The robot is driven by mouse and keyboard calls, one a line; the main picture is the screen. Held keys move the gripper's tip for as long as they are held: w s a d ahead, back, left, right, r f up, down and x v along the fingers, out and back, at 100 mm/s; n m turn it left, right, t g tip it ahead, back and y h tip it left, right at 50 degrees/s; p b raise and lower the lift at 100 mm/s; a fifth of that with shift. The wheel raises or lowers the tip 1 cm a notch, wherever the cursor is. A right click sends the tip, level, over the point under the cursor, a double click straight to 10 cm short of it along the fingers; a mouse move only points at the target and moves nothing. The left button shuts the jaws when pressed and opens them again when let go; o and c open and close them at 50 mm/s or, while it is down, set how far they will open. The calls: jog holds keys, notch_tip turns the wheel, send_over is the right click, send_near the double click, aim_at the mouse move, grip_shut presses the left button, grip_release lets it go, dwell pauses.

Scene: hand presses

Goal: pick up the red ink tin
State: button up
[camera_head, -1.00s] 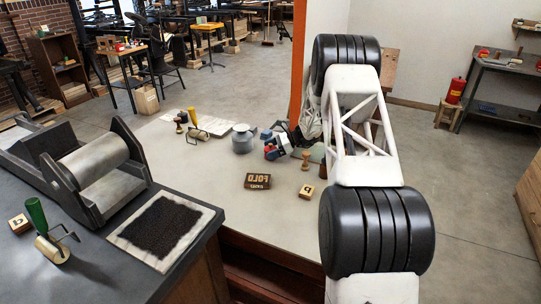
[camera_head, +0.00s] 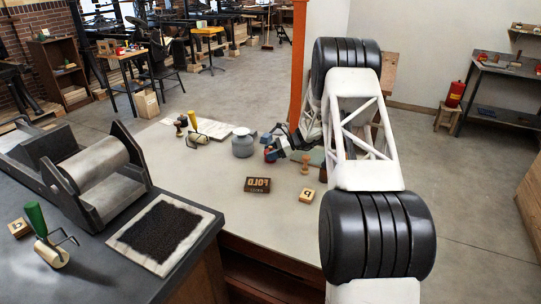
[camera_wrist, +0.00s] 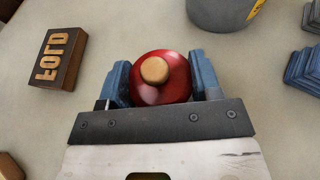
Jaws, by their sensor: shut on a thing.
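The red ink tin (camera_wrist: 179,87) is round, with a pale wooden knob on its lid. In the wrist view it sits between the two blue fingers of my gripper (camera_wrist: 160,80), which is shut on it. The view is from above, so I cannot tell whether the tin touches the table. In the head view my gripper (camera_head: 273,146) is low over the pale table, right of the grey pot, and mostly hides the tin.
The grey pot (camera_head: 242,145) stands close to the left. Blue stepped blocks (camera_wrist: 303,70) lie at the wrist view's right edge. The table's front left is bare.

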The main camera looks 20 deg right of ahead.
notch_tip(320, 180, up, 10)
jog(key=shift+f, duration=0.25)
dwell(0.4)
